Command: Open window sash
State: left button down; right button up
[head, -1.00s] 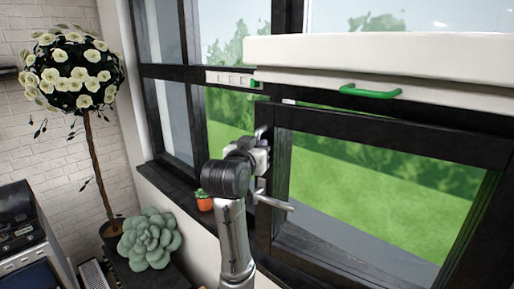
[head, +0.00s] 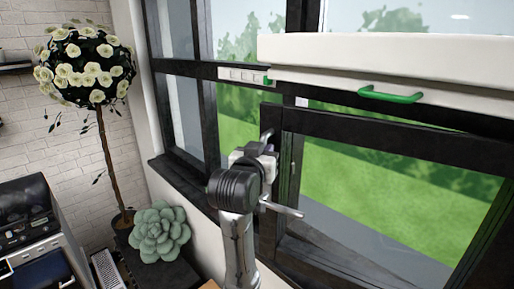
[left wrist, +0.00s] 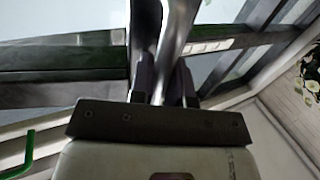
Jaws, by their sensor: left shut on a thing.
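The dark-framed window sash (head: 400,134) stands ajar, its left side swung inward from the fixed window frame (head: 200,72). A silver lever handle (head: 284,209) sits on its left stile. My left gripper (head: 262,153) is at this stile, shut on the handle; its wrist hides part of the grip in the head view. In the left wrist view the silver handle (left wrist: 176,35) runs between the two dark fingers of my left gripper (left wrist: 163,82). My right gripper is not in view.
A white box-like ledge with a green handle (head: 390,95) spans above the sash. A flowering potted tree (head: 102,140) and a succulent (head: 160,232) stand left of my arm. A black machine (head: 25,215) is at the far left.

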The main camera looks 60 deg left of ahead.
pick_arm(q)
jog(key=c, duration=1.1)
grip_release()
jog(key=b+v, duration=1)
jog(key=v, duration=0.3)
jog(key=shift+s+d, duration=0.2)
jog(key=shift+s, duration=0.1)
